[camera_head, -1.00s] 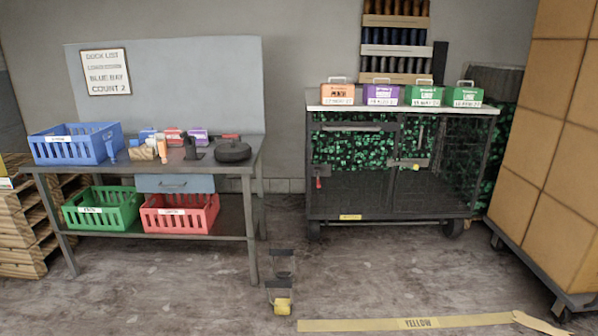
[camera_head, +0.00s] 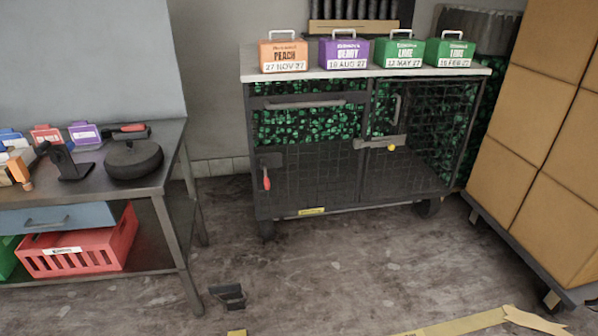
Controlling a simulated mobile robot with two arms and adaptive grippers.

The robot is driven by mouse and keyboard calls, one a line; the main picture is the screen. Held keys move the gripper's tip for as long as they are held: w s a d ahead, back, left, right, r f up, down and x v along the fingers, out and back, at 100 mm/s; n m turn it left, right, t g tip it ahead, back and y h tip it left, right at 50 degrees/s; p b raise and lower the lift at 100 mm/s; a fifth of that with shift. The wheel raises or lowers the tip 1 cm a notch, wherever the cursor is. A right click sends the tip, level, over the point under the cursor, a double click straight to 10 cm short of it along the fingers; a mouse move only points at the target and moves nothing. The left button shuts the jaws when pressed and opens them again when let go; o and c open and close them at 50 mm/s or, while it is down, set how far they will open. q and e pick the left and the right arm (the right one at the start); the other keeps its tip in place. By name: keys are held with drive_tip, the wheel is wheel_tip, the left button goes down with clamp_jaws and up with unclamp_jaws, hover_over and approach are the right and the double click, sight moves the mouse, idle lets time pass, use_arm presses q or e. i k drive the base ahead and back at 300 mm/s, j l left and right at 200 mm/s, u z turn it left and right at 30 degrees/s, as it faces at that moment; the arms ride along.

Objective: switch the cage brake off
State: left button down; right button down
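The cage (camera_head: 330,180) is a dark wire-mesh trolley on castors with a pale top, standing against the back wall. A red-handled lever (camera_head: 267,179) is mounted low on its left front post, and its red grip hangs downward. I cannot tell from here whether this lever is the brake or how it is set. A latch bar with a yellow knob (camera_head: 391,147) crosses the front door. A small yellow label (camera_head: 311,211) is on the bottom rail. Neither of my grippers shows in the head view.
A metal workbench (camera_head: 187,215) with a black round pan-like item (camera_head: 134,160) and a red crate (camera_head: 80,250) stands at left. Tall stacked boxes (camera_head: 540,140) on a wheeled base stand at right. A small black bracket (camera_head: 228,296) is on the floor. The floor before the cage is mostly clear.

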sight(267, 181)
drive_tip(key=i+l, duration=0.15)
drive_tip(key=i, duration=0.4)
drive_tip(key=i+l, duration=0.1)
drive_tip(key=i, duration=0.5)
drive_tip(key=i+l+u, duration=0.55)
drive_tip(key=i+l, duration=0.25)
drive_tip(key=i, duration=0.05)
